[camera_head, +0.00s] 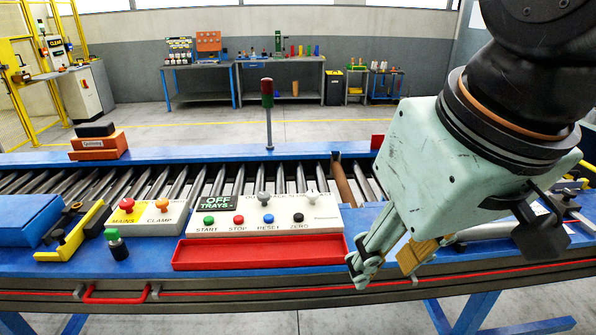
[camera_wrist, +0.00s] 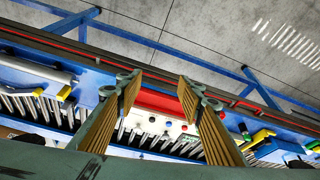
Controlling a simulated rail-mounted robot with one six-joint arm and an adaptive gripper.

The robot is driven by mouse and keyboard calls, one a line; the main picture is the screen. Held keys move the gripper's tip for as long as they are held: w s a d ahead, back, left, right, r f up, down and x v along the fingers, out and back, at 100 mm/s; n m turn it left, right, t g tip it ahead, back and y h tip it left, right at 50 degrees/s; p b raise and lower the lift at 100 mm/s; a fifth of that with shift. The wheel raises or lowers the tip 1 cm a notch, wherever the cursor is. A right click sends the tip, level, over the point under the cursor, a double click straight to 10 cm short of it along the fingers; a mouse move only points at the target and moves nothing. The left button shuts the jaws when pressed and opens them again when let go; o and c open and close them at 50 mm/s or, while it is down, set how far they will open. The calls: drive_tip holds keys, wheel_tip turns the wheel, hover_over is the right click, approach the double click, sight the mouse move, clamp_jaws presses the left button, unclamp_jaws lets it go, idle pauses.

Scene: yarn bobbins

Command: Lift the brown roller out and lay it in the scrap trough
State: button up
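The brown roller (camera_head: 344,186) lies among the grey rollers of the conveyor, just left of my arm in the head view. Its near end goes out of sight behind the control panel; I cannot make it out in the wrist view. The scrap trough, a long shallow red tray (camera_head: 260,266), sits empty on the blue front ledge. It also shows between my fingers in the wrist view (camera_wrist: 160,100). My gripper (camera_head: 387,264) is open and empty, at the front edge of the ledge, right of the trough. Its fingers are well apart in the wrist view (camera_wrist: 160,88).
The control panel (camera_head: 265,213) with several knobs stands between the trough and the rollers. A signal post (camera_head: 268,115) rises behind the conveyor. A grey cylinder (camera_wrist: 35,68) lies on the ledge at left in the wrist view. A yellow-handled tool (camera_head: 70,235) is at the left.

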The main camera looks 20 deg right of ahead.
drive_tip(key=w+d+r+p, duration=0.1)
drive_tip(key=w+r, duration=0.1)
drive_tip(key=w, duration=0.7)
drive_tip(key=w+d+r+p, duration=0.1)
drive_tip(key=w+d, duration=0.1)
drive_tip(key=w, duration=0.6)
drive_tip(key=m+h+p, duration=0.1)
drive_tip(key=m+p, duration=0.2)
drive_tip(key=p, duration=0.4)
hover_over(345, 184)
drive_tip(key=s, duration=0.4)
wheel_tip(345, 184, down, 24)
drive_tip(key=shift+a+r, duration=0.15)
drive_tip(key=shift+a, duration=0.25)
drive_tip(key=shift+x, duration=4.3)
drive_tip(key=shift+w, duration=0.15)
drive_tip(key=shift+p+x, duration=0.5)
drive_tip(key=shift+x, duration=2)
